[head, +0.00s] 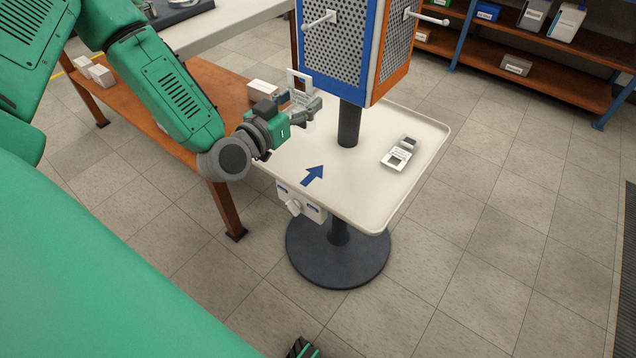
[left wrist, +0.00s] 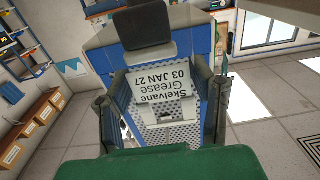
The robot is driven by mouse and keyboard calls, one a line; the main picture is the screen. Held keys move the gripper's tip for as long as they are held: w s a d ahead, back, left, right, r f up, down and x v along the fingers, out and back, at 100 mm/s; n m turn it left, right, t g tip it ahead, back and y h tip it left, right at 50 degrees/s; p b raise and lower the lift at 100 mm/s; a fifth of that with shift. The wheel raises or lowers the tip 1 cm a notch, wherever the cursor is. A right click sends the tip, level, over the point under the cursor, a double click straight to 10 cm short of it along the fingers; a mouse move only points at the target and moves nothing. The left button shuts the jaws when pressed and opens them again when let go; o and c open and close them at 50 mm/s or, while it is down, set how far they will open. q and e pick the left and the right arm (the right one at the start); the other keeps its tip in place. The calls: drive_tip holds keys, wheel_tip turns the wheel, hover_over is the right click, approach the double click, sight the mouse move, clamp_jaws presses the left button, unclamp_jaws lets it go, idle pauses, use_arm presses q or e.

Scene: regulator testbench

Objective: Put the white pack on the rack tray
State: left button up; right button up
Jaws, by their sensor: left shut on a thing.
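The white pack (head: 299,79) is in the jaws of my left gripper (head: 304,108), above the left back part of the rack tray. In the left wrist view the white pack (left wrist: 165,97) sits between the two fingers of the left gripper (left wrist: 168,108), its label upside down: "Skelvane Grease 03 JAN 27". The rack tray (head: 350,191) is a cream rimmed plate with a blue arrow, on a dark post and round base.
A grey and white item (head: 399,153) lies at the tray's right. A perforated blue and orange panel tower (head: 333,45) with white pegs rises above the tray. A white box (head: 263,90) is behind the gripper. The tray's front middle is clear.

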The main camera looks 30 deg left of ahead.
use_arm(q)
drive_tip(key=shift+h, duration=0.3)
drive_tip(key=w+f+b, duration=0.1)
drive_tip(key=f+b, duration=0.2)
drive_tip(key=f, duration=0.2)
drive_tip(key=w+f+b, duration=0.1)
drive_tip(key=f+b, duration=0.2)
drive_tip(key=f, duration=0.2)
drive_tip(key=w+a+f+b, duration=0.1)
drive_tip(key=f+b, duration=0.2)
drive_tip(key=f, duration=0.3)
drive_tip(key=shift+w+a, duration=0.1)
drive_tip(key=shift+w, duration=0.15)
use_arm(e)
wheel_tip(320, 180, down, 11)
drive_tip(key=w, duration=0.1)
drive_tip(key=shift+w+a, duration=0.2)
drive_tip(key=shift+a, duration=0.2)
drive_tip(key=shift+r, duration=0.1)
use_arm(q)
drive_tip(key=shift+f, duration=0.15)
drive_tip(key=o, duration=1.2)
drive_tip(key=shift+c, duration=0.2)
